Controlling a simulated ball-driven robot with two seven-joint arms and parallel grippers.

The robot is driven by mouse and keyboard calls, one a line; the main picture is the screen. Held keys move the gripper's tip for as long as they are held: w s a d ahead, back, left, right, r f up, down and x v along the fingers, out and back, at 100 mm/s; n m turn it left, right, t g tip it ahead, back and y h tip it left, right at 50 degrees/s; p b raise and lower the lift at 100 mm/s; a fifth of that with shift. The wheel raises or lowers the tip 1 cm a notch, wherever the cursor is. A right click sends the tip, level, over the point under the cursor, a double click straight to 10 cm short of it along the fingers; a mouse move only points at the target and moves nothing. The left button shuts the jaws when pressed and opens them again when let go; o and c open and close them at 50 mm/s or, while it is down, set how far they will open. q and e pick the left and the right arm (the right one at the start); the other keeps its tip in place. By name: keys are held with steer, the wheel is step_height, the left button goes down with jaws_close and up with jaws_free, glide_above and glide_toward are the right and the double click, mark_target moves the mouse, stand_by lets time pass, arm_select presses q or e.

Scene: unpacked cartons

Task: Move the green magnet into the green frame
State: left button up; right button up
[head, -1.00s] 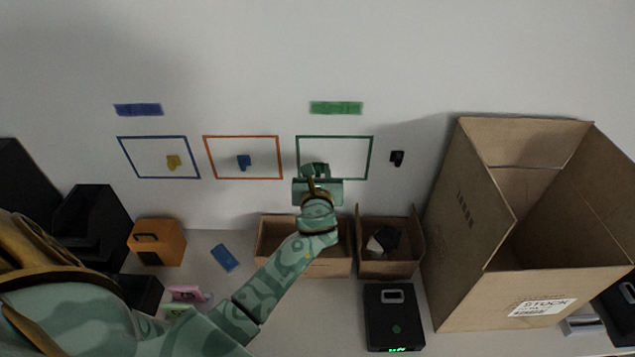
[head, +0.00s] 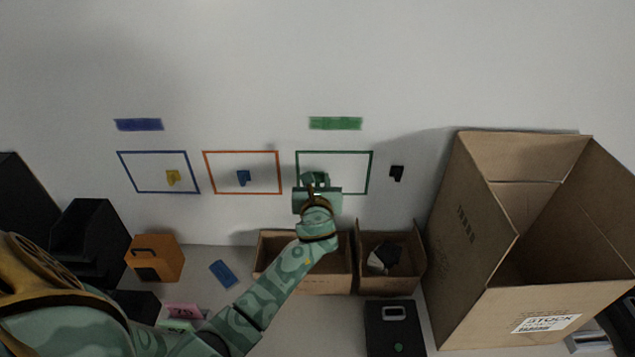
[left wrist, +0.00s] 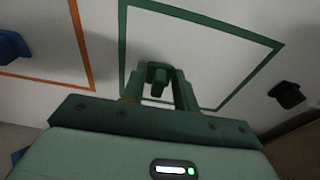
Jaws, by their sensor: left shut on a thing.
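The green frame (head: 334,152) is a thin green outline on the white wall, below a green strip. In the left wrist view the green frame (left wrist: 200,20) surrounds my fingertips. My left gripper (head: 314,182) is at the lower left part of the frame. In the left wrist view the left gripper (left wrist: 158,80) is shut on the green magnet (left wrist: 158,76), which lies inside the outline in that picture. Whether the magnet touches the wall I cannot tell. In the head view my gripper mostly hides the magnet. My right gripper is not in view.
A blue frame (head: 120,164) with a yellow magnet (head: 173,178) and an orange frame (head: 205,165) with a blue magnet (head: 243,178) are left. A black magnet (head: 396,173) is right of the green frame. Open cartons (head: 340,285) stand below; a large carton (head: 475,240) stands right.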

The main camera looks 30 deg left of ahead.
arm_select(q)
steer(key=shift+w+a, duration=0.1)
steer(key=shift+w, duration=0.15)
steer(key=o, duration=1.6)
steer(key=shift+f+p+v, duration=0.1)
steer(key=shift+p+v, duration=0.25)
steer(key=shift+v, duration=0.45)
steer(key=shift+f+p+v, duration=0.15)
steer(key=shift+p+v, duration=0.2)
steer(key=shift+v, duration=0.45)
steer(key=shift+f+p+v, duration=0.2)
steer(key=shift+p+v, duration=0.15)
steer(key=shift+v, duration=0.9)
steer(key=shift+f+p+v, duration=0.15)
steer(key=shift+p+v, duration=0.15)
steer(key=shift+v, duration=0.9)
steer(key=shift+s, duration=0.1)
